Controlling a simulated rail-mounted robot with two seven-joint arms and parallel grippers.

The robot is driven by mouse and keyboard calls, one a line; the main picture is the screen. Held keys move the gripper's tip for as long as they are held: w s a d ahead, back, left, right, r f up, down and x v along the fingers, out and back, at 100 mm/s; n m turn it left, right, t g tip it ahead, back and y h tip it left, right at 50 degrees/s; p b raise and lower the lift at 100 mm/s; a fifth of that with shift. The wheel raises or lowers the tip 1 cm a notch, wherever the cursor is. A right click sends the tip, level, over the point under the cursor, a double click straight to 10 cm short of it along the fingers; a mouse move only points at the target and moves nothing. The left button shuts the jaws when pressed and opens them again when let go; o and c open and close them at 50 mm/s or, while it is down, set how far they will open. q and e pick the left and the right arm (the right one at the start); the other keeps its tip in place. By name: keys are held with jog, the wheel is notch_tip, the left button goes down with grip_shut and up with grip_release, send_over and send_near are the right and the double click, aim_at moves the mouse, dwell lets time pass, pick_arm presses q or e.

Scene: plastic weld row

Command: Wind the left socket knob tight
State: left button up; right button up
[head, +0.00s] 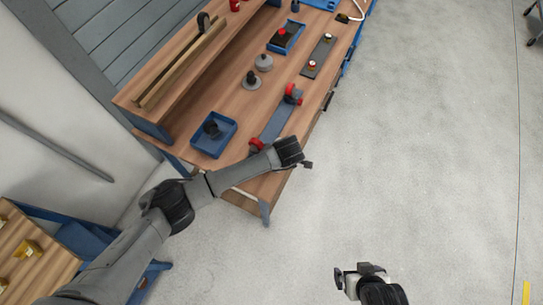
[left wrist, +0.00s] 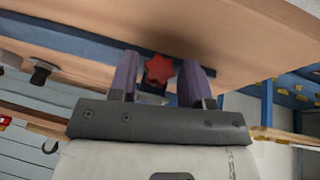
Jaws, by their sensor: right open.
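A blue-grey bar (head: 277,124) lies on the workbench with a red knob at each end: a near one (head: 256,146), partly hidden by my left arm, and a far one (head: 292,90). My left gripper (head: 306,164) is by the bench's front edge in the head view. In the left wrist view its two purple fingers (left wrist: 159,62) are apart, and a lobed red knob (left wrist: 159,69) shows between them, apparently beyond the tips. I cannot tell which of the two knobs it is. My right gripper (head: 353,280) is open and empty over the floor, away from the bench.
The wooden bench (head: 232,174) also holds a blue tray (head: 214,134) with a dark part, grey round parts (head: 264,62), another blue tray (head: 286,37) and a dark plate with red-topped pieces (head: 318,57). A raised shelf (head: 190,50) runs along the back.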

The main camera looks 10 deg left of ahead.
pick_arm(q)
jog(key=c, duration=0.6)
jog(key=shift+c, duration=0.2)
jog(key=shift+w, duration=0.1)
jog(key=shift+w+g+y+b, duration=0.15)
jog(key=shift+g+y+b, duration=0.35)
jog(key=shift+g+b, duration=0.5)
jog(key=g+b, duration=0.1)
jog(key=b, duration=0.1)
jog(key=m+g+b, duration=0.1)
jog(key=b, duration=0.1)
jog(key=shift+w+d+f+g+y, duration=0.1)
jog(key=shift+f+g+y, duration=0.1)
jog(key=shift+g+y, duration=0.2)
jog(key=shift+r+g+y+b, duration=0.15)
jog(key=shift+g+y+b, duration=0.15)
jog(key=shift+g+b, duration=0.6)
jog(key=o, duration=0.9)
